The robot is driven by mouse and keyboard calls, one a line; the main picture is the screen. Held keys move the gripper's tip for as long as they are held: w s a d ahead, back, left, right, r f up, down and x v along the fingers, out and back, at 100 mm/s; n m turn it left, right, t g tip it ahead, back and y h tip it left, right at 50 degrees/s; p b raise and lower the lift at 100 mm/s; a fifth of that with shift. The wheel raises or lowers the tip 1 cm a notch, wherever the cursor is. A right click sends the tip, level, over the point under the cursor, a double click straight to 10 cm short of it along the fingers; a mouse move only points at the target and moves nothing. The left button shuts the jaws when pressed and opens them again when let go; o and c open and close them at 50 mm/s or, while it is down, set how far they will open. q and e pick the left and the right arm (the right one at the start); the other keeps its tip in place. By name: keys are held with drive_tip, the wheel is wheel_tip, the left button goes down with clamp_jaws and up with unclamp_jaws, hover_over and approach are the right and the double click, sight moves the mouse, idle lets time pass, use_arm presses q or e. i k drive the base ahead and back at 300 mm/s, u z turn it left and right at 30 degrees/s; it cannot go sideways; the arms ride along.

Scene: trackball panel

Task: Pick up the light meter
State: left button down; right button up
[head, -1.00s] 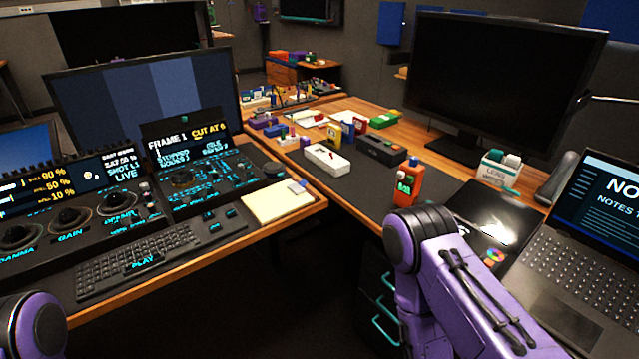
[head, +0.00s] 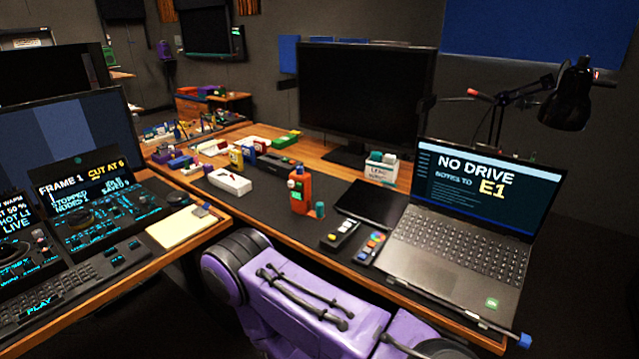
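An upright orange handheld device with a small green display (head: 300,190) stands on the dark desk mat at the middle of the head view. A small dark handheld device with a pale round part (head: 340,234) lies to its right, nearer the front edge. I cannot tell for sure which of them is the light meter. Neither gripper is in view.
A dark pad with coloured buttons (head: 371,247), an open laptop (head: 455,235) and a black tablet (head: 372,204) are at the right. A white box (head: 230,182) and several small boxes lie farther back. A control console (head: 95,205) is at the left.

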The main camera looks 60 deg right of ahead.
sight(301, 200)
drive_tip(key=k, duration=0.15)
drive_tip(key=z, duration=1.25)
